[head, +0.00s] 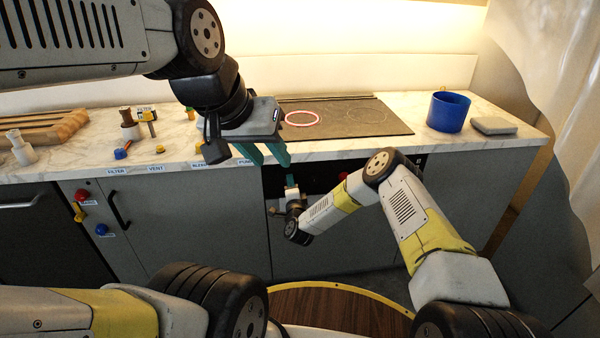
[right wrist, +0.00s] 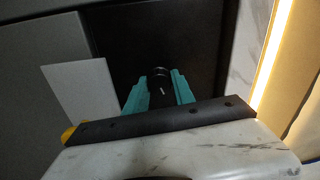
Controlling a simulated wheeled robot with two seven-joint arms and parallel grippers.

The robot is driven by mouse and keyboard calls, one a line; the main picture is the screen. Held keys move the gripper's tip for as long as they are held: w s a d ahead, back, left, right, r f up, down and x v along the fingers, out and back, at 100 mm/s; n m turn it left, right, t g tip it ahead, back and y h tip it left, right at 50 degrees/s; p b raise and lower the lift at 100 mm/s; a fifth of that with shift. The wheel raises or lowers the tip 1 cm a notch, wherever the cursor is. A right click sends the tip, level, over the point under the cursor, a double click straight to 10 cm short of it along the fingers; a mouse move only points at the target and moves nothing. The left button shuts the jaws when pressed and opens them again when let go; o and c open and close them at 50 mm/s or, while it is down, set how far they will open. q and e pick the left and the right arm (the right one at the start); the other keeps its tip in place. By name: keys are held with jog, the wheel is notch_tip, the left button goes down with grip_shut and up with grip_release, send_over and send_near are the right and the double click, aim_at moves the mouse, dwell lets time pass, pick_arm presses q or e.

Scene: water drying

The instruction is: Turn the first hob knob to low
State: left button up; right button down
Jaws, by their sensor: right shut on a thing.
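The hob (head: 345,117) is a dark plate on the counter with a red ring lit at its left. A dark front panel (head: 318,175) is below it. In the right wrist view the hob knob (right wrist: 161,90) is black with a short white mark. My right gripper (right wrist: 159,95) is shut on this knob, one teal finger on each side. In the head view my right gripper (head: 290,182) is at the panel's left part, and the knob is hidden there. My left gripper (head: 263,153) is open and empty, hanging over the counter's front edge above the right gripper.
A red knob (head: 343,176) is on the panel, just right of my right gripper. A blue pot (head: 448,111) and a grey block (head: 493,122) stand right of the hob. A wooden board (head: 45,126) and small valve-like pieces (head: 129,124) are on the left counter.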

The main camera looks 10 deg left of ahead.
jog(key=shift+f+m, duration=0.1)
jog(key=shift+m, duration=1.8)
jog(key=c, duration=1.1)
grip_release()
jog(key=shift+o, duration=0.2)
jog(key=shift+s, duration=0.1)
jog(key=v, duration=0.7)
jog(key=shift+s+d, duration=0.15)
jog(key=shift+s, duration=0.15)
